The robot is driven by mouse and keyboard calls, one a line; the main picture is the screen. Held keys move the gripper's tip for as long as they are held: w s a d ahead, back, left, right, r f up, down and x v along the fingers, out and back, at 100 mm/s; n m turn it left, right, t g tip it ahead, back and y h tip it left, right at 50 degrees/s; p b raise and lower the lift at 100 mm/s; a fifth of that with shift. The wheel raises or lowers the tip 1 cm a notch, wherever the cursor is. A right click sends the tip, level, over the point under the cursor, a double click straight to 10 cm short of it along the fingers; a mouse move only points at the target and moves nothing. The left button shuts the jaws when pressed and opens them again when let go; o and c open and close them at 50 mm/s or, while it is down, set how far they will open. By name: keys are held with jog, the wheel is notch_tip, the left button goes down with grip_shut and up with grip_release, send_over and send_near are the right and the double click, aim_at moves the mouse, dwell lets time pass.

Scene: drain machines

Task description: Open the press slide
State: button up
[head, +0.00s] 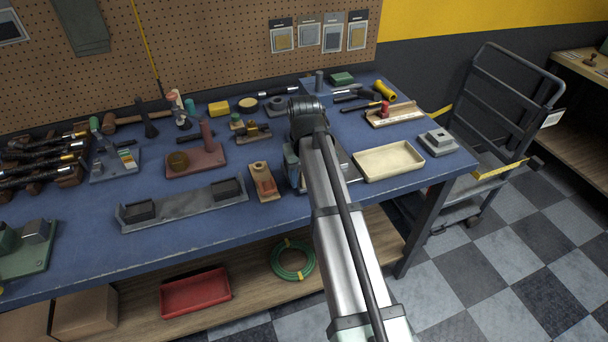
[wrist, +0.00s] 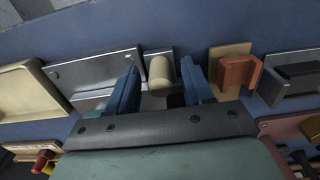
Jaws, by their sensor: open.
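A grey metal fixture (wrist: 95,72) with a raised edge lies on the blue bench, and I take it to be the press slide's base. A cream, rounded handle (wrist: 160,73) stands at its side in the wrist view. My gripper (wrist: 159,66) is open, with one blue finger on each side of the handle and visible gaps. Whether a finger touches the handle lower down is hidden. In the head view my arm covers most of the fixture; only a grey edge (head: 345,165) shows beside it.
A cream tray (head: 389,161) is right of the fixture in the head view. A wooden block with an orange bracket (head: 263,182) is close on the left, and a long grey rail (head: 180,205) lies beyond it. A small grey block (head: 437,142) sits near the right edge.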

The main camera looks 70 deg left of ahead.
notch_tip(320, 180, up, 14)
dwell(0.8)
jog(key=shift+f, duration=0.1)
dwell(0.3)
